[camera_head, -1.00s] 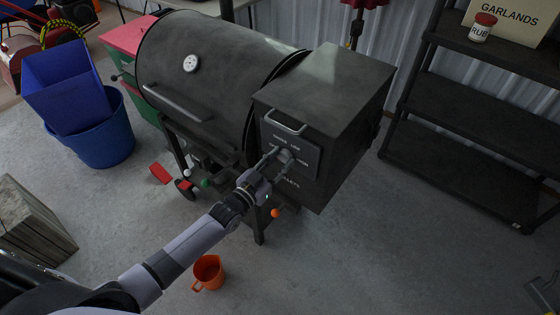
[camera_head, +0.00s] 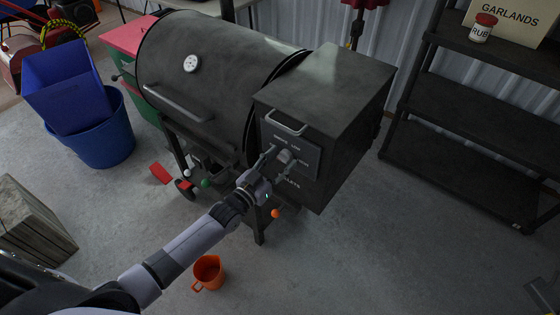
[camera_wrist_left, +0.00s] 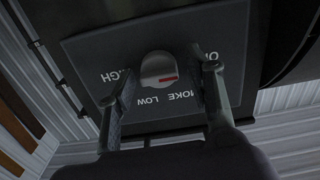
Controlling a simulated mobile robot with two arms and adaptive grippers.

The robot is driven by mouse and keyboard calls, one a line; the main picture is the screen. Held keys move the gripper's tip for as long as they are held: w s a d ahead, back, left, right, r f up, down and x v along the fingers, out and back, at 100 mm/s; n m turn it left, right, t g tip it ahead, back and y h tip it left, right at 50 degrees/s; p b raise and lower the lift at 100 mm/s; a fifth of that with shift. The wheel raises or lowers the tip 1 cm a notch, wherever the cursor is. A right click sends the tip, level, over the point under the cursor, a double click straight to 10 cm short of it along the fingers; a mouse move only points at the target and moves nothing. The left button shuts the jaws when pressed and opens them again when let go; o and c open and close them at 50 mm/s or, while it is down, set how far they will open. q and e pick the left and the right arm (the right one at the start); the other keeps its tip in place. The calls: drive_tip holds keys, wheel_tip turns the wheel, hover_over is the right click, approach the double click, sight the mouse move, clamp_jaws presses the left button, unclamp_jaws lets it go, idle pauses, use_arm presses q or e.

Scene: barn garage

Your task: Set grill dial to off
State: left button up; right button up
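The grill dial (camera_head: 285,156) is a round grey knob on a dark panel (camera_head: 305,163) at the front of the grill's hopper. In the left wrist view the dial (camera_wrist_left: 156,65) shows a red mark at its lower right, pointing right. The panel's lettering appears upside down there: "LOW" and "SMOKE" below the knob, "HIGH" at left, and a word partly hidden by the right finger. My left gripper (camera_head: 276,167) is open in front of the dial. Its fingers (camera_wrist_left: 162,65) stand on either side of the knob with gaps.
A metal handle (camera_head: 285,122) sits just above the dial. The black grill barrel (camera_head: 215,65) is to the left. An orange jug (camera_head: 208,272) stands on the floor below my left arm. A dark shelf (camera_head: 480,110) stands at right, with clear floor before it.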

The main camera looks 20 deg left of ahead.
use_arm(q)
drive_tip(key=shift+o, duration=0.3)
drive_tip(key=v, duration=1.2)
drive_tip(key=s+a+f+g+y, duration=0.2)
drive_tip(key=s+f, duration=0.2)
drive_tip(key=f, duration=0.6)
drive_tip(key=s+a+f+n+g+y, duration=0.1)
drive_tip(key=s+f+g, duration=0.25)
drive_tip(key=f, duration=0.55)
drive_tip(key=s+a+f+g+y, duration=0.2)
drive_tip(key=s+f, duration=0.2)
drive_tip(key=f, duration=0.6)
drive_tip(key=s+d+f+g, duration=0.1)
drive_tip(key=s+f+g, duration=0.1)
drive_tip(key=s+f, duration=0.3)
drive_tip(key=s+d+f+g, duration=0.1)
drive_tip(key=s+f+g, duration=0.2)
drive_tip(key=s, duration=1)
drive_tip(key=s+f+g+y, duration=0.1)
drive_tip(key=s+f+g, duration=0.2)
drive_tip(key=s+f, duration=0.4)
drive_tip(key=s, duration=0.3)
drive_tip(key=shift+d+f, duration=0.2)
drive_tip(key=shift+d, duration=0.2)
